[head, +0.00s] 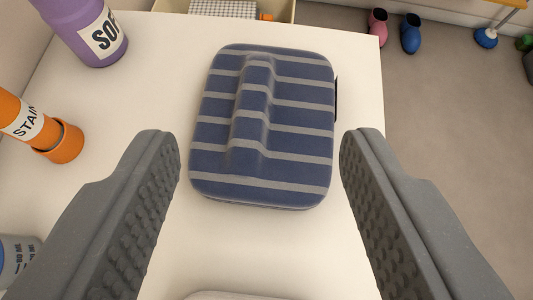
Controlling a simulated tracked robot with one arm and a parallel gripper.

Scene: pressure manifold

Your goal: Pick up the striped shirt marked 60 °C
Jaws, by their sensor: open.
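A folded navy shirt with grey stripes (305,130) lies flat on the white table, with a raised ridge along its left middle part. A small dark tab shows at its right edge; no 60 °C marking can be read from here. My gripper (260,150) is open and empty. Its two grey textured fingers stand to the left and right of the shirt's near part in the picture, with a gap on each side, and they appear apart from it.
On the white table (160,65), a purple bottle (85,25), an orange bottle (40,125) and a partly cut-off container (18,258) stand at the left. A bin (285,10) sits at the back. Pink (377,27) and blue (411,33) boots stand on the floor at right.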

